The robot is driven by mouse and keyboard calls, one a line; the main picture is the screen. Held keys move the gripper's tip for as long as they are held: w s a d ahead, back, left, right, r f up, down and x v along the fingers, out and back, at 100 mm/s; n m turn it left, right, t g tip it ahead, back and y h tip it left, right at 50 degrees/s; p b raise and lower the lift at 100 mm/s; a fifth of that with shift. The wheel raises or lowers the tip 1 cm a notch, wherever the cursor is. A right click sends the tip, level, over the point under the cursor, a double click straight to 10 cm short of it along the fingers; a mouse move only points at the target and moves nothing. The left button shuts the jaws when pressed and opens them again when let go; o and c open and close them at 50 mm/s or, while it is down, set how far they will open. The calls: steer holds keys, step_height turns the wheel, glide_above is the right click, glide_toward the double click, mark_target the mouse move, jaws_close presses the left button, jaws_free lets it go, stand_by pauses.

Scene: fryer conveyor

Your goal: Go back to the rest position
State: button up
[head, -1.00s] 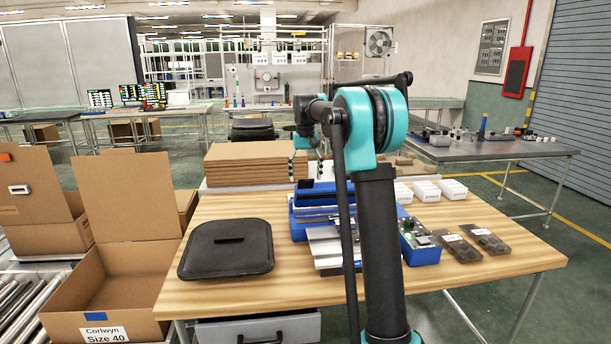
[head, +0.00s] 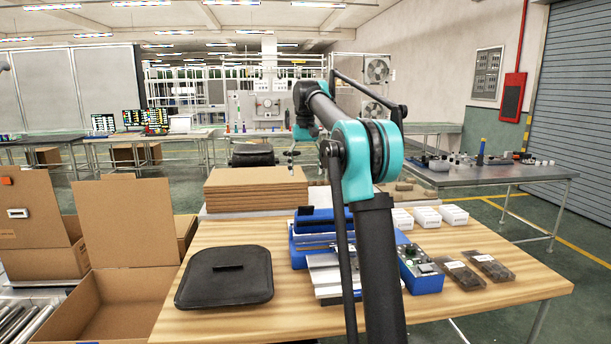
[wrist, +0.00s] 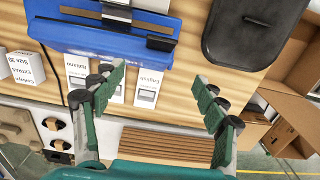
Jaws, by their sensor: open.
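My gripper (wrist: 158,95) is open and empty in the wrist view, its two green, ridged fingers spread apart. It hangs above the far edge of the wooden table (head: 225,322). In the head view my arm rises in front of the table and partly hides the blue machine (head: 308,222); the gripper is small there, above the cardboard stack (head: 255,190). The blue machine also shows at the top of the wrist view (wrist: 100,42).
A black lid (head: 226,276) lies on the table's left, beside an open carton (head: 120,295). White boxes (head: 427,217), a blue control box (head: 420,270) and dark packets (head: 465,275) lie on the right. A grey bench (head: 490,174) stands behind on the right.

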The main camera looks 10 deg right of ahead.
steer(key=s+d+f+t, duration=0.2)
steer(key=s+f, duration=1.5)
steer(key=s, duration=0.3)
steer(key=s+d+f+t, duration=0.2)
steer(key=s+f, duration=1.5)
steer(key=s, duration=0.4)
steer(key=shift+d+f, duration=0.15)
steer(key=shift+d, duration=0.15)
steer(key=shift+d, duration=0.1)
